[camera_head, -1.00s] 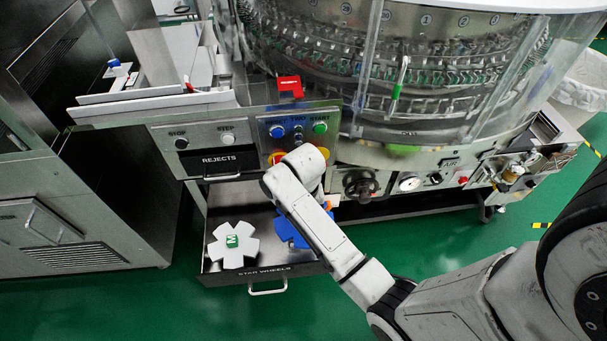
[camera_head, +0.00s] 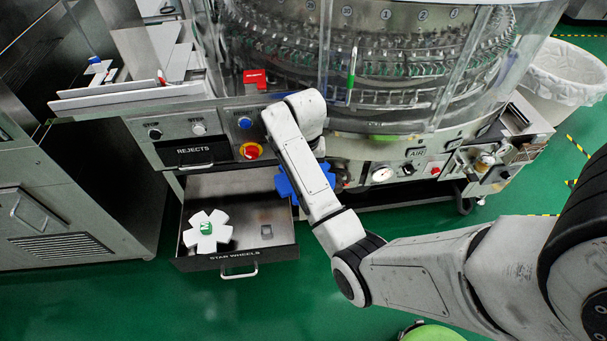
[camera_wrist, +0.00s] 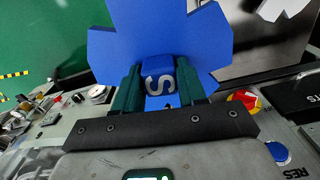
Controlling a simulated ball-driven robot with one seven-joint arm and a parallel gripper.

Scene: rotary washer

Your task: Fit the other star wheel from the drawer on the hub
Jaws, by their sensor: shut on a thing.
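A blue star wheel (camera_wrist: 200,45) with a blue block marked S (camera_wrist: 160,82) at its middle fills the upper wrist view. My gripper (camera_wrist: 158,90) is shut on that block, one dark green finger on each side. In the head view the blue wheel (camera_head: 285,186) shows partly behind my forearm, above the drawer's right side. The open drawer marked STAR WHEELS (camera_head: 268,256) holds a white star wheel (camera_head: 190,236) with a green block marked N or M (camera_head: 206,228). The hub cannot be made out; my arm covers part of the machine front.
The round glass-walled washer (camera_head: 400,70) stands behind the drawer. Its front carries the REJECTS drawer (camera_head: 190,153), a red and yellow stop button (camera_head: 250,151), a gauge (camera_head: 383,174) and knobs. A white-lined bin (camera_head: 565,72) stands at the right.

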